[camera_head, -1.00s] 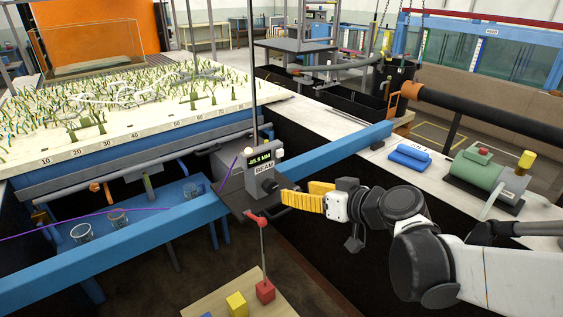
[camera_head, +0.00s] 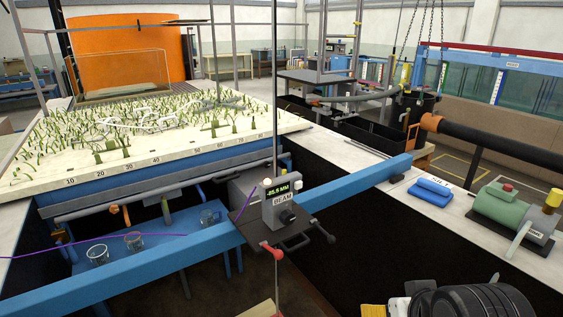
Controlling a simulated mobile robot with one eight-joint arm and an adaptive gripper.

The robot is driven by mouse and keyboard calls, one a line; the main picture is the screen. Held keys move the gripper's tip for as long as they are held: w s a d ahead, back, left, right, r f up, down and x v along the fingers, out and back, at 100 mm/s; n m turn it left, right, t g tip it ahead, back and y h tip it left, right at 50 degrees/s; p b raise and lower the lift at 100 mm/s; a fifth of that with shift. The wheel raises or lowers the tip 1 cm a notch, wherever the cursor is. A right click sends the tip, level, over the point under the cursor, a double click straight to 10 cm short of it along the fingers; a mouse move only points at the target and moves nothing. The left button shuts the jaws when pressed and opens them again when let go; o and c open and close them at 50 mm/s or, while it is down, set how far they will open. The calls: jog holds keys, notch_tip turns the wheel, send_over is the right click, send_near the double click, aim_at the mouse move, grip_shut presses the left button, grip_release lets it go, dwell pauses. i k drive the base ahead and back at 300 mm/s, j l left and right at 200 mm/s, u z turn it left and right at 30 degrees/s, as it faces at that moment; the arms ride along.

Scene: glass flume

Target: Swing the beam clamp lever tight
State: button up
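A short red lever-like piece (camera_head: 272,251) shows at the plate's front edge, above a thin vertical rod. A dark bar with a round knob (camera_head: 330,238) sticks out at the plate's right. I cannot tell which of these is the clamp lever. My gripper (camera_head: 374,311) is at the bottom edge, below and right of the clamp and apart from it.
Glass beakers (camera_head: 97,255) stand on a blue shelf left of the clamp. A blue block (camera_head: 430,189) and a green motor (camera_head: 502,205) sit on the white ledge at right. Dark open space lies between clamp and ledge.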

aim_at(278, 255)
jog(key=u, duration=0.75)
jog(key=i+j+z, duration=0.2)
jog(key=i+j, duration=0.1)
jog(key=i, duration=0.05)
